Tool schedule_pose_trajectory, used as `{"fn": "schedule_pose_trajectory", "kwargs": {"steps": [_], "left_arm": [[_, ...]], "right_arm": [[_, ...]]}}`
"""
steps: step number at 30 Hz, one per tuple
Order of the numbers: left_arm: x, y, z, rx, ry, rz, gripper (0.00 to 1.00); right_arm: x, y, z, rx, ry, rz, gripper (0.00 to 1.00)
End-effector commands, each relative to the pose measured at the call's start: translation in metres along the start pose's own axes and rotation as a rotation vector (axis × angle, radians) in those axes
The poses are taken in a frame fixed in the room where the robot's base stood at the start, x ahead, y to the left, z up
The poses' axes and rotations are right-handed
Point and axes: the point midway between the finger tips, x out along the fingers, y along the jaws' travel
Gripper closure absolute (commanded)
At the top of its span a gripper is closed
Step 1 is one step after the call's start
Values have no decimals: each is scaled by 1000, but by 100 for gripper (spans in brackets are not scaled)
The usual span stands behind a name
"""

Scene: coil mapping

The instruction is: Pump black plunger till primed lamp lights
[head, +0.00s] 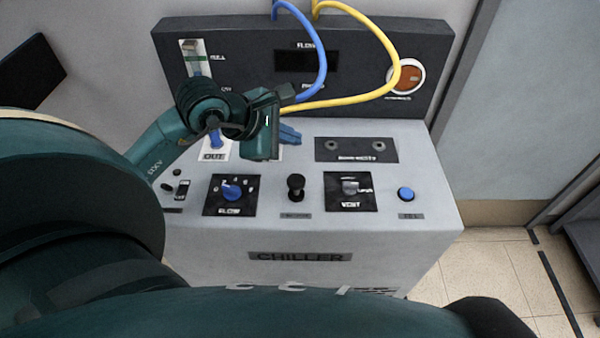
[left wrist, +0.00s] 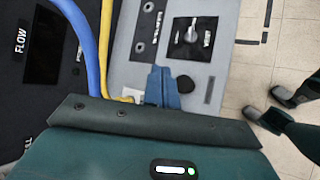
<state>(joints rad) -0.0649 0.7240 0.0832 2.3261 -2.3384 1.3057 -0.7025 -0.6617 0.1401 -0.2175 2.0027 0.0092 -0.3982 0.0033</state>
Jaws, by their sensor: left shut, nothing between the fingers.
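The black plunger (head: 296,187) stands upright on the top panel of the chiller, between the flow knob and the vent knob. It also shows in the left wrist view (left wrist: 186,84), just beside my fingers. My left gripper (head: 291,136) is shut and empty. Its blue fingers are behind the plunger in the head view, apart from it, and they also show in the left wrist view (left wrist: 160,76). A round orange-brown lamp (head: 409,77) in a white ring is on the back panel; its label is too small to read, and it looks dull. My right gripper is not in view.
A blue flow knob (head: 232,190), a grey vent knob (head: 350,187) and a blue button (head: 405,194) sit along the front. A blue hose (head: 323,60) and a yellow hose (head: 385,42) loop down close to my left gripper.

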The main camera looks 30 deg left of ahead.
Motion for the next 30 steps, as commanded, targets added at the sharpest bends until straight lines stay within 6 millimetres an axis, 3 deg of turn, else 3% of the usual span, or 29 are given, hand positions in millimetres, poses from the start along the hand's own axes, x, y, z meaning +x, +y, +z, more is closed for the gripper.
{"fn": "schedule_pose_trajectory", "kwargs": {"steps": [10, 24, 30], "left_arm": [[6, -5, -4, -5, -3, -2, 100], [52, -38, -37, -2, -3, -1, 100], [61, -45, -43, -3, -4, -1, 100]], "right_arm": [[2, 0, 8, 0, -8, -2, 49], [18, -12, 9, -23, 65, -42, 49], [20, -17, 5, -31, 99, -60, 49]]}}
